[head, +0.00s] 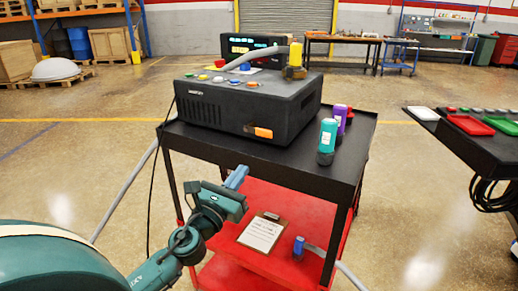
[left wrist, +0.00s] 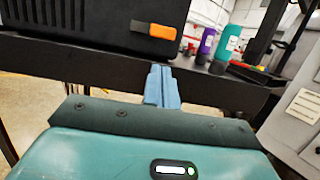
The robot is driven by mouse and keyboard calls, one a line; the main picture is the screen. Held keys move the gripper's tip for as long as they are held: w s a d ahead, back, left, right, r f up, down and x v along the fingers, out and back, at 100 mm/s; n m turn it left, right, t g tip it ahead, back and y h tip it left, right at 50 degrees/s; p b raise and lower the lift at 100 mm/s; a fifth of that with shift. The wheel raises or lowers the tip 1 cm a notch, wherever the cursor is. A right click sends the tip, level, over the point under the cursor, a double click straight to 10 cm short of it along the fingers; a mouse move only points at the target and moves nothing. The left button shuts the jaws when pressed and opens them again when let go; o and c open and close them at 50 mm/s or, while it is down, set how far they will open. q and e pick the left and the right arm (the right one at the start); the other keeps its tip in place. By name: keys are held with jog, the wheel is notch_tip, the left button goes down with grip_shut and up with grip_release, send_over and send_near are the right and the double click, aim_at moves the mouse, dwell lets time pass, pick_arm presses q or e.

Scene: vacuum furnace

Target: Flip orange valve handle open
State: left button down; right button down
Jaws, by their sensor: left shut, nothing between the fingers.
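The orange valve handle (head: 263,133) is on the lower front face of the black furnace box (head: 210,109), toward its right end. It lies about level. In the left wrist view the orange handle (left wrist: 162,32) shows above the fingertips, on a short dark stem, with a gap between it and the gripper. My left gripper (head: 237,174) is in front of the cart's top edge, below and left of the handle. Its blue fingers (left wrist: 162,80) are shut together and empty. My right gripper is in neither view.
The black cart top (head: 345,150) holds a teal bottle (head: 327,142) and a purple bottle (head: 340,118) right of the box. The red lower shelf (head: 220,272) holds a clipboard (head: 263,233) and a hose fitting (head: 299,244). A table with trays (head: 470,125) stands at right.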

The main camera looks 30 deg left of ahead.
aim_at(257, 157)
pick_arm(q)
jog(key=p+x, duration=0.2)
jog(key=x, duration=0.6)
jog(key=shift+w+a+r, duration=0.1)
jog(key=shift+w, duration=0.3)
jog(key=shift+w+r, duration=0.1)
jog(key=shift+w, duration=0.45)
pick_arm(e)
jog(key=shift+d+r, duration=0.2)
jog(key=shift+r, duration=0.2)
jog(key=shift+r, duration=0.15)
pick_arm(q)
jog(key=shift+w+n, duration=0.1)
jog(key=shift+n, duration=0.2)
jog(key=shift+s+r, duration=0.2)
jog(key=shift+w+n+y, duration=0.15)
jog(key=shift+n+y, duration=0.25)
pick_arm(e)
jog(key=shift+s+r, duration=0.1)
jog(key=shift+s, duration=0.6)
